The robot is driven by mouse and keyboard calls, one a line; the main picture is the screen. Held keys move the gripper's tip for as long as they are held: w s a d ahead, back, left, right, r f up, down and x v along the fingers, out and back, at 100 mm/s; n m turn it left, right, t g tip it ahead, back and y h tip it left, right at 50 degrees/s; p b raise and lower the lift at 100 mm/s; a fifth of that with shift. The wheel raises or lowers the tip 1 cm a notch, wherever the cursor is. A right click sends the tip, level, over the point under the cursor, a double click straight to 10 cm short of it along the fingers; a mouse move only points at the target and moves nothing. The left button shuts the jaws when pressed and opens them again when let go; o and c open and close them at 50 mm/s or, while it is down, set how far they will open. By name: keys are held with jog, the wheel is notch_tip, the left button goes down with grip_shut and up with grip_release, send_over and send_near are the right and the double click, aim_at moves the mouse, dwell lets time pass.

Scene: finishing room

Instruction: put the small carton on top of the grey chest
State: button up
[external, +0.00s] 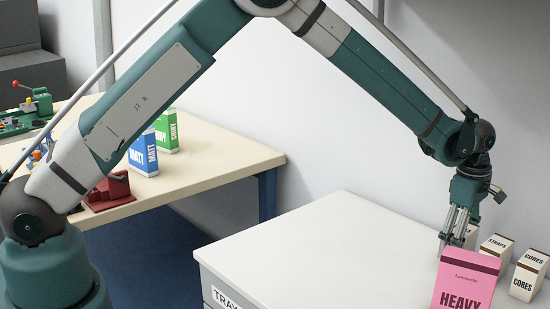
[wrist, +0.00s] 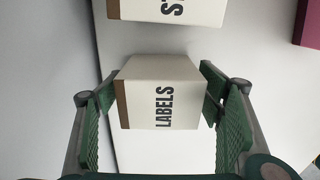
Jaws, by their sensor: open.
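Several small white cartons with brown edges stand on the white top at right: STRAPS (external: 496,249), CORES (external: 529,276) and one partly hidden behind my gripper (external: 455,238). In the wrist view, a LABELS carton (wrist: 160,95) sits between the fingers of my gripper (wrist: 158,100). The fingers are open, one on each side and close to it; whether they touch it is unclear. Another carton (wrist: 165,10) is cut off at the top. A dark grey block-like chest (external: 32,78) stands at the far left back; only part of it shows.
A pink HEAVY box (external: 465,282) stands just in front of my gripper; its edge shows in the wrist view (wrist: 309,22). The white top (external: 320,245) left of it is clear. A wooden table (external: 220,155) holds MATT (external: 142,154) and SHINY (external: 167,132) boxes and a red tool (external: 108,190).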

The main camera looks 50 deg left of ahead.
notch_tip(320, 180, up, 11)
jog(key=shift+f+p, duration=0.15)
jog(key=shift+p, duration=0.2)
